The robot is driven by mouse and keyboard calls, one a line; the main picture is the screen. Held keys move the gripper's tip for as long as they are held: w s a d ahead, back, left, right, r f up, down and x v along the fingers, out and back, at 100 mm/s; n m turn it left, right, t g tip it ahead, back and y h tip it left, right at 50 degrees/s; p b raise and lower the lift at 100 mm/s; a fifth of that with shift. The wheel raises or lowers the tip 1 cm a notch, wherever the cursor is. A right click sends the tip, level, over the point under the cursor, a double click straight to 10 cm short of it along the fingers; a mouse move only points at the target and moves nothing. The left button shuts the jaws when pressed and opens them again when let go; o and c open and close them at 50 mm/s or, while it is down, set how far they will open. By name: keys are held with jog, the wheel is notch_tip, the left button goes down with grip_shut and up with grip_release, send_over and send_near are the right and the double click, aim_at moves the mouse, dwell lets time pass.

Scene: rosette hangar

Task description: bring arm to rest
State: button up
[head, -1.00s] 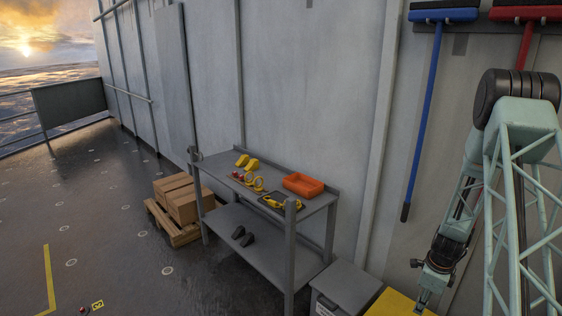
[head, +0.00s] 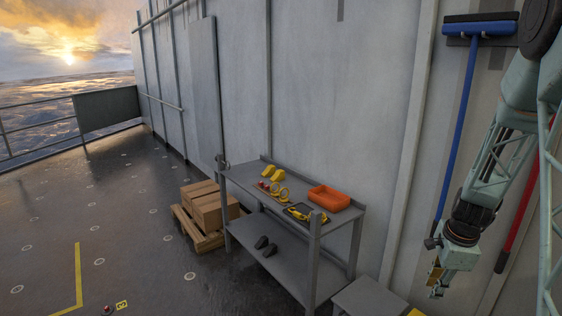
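My arm is at the right of the head view, folded downward in front of the wall. My gripper (head: 437,287) hangs at its lower end, pointing down, above and to the right of the grey box beside the bench. It is small and partly blurred into the arm's colour, so I cannot tell whether its fingers are open or shut. A small yellow-orange patch shows beside the gripper; I cannot tell whether it is part of the gripper or something else.
A grey workbench (head: 238,181) holds an orange tray (head: 329,197), yellow items and a dark tablet-like item. A grey box (head: 368,297) stands beside it. Blue (head: 462,110) and red (head: 516,228) long-handled tools hang behind my arm. Cartons (head: 215,208) sit on a pallet; open deck lies left.

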jog(key=s+a+r+n, duration=0.55)
jog(key=a+r, duration=0.35)
jog(key=r, duration=0.4)
jog(key=s+a+r+n, duration=0.5)
jog(key=s+a+r, duration=0.3)
jog(key=r, duration=0.4)
jog(key=s+a+r+n, duration=0.3)
jog(key=s, duration=0.6)
jog(key=s+a+r+n+t, duration=0.1)
jog(key=s+a+r+n, duration=0.3)
jog(key=s, duration=0.5)
jog(key=s+a+r+n, duration=0.3)
jog(key=s+a, duration=0.1)
jog(key=s, duration=0.5)
jog(key=shift+a+r+t, duration=0.15)
jog(key=shift+t, duration=0.25)
jog(key=shift+n, duration=0.25)
notch_tip(320, 180, down, 12)
jog(key=b, duration=1.2)
jog(key=shift+r, duration=0.1)
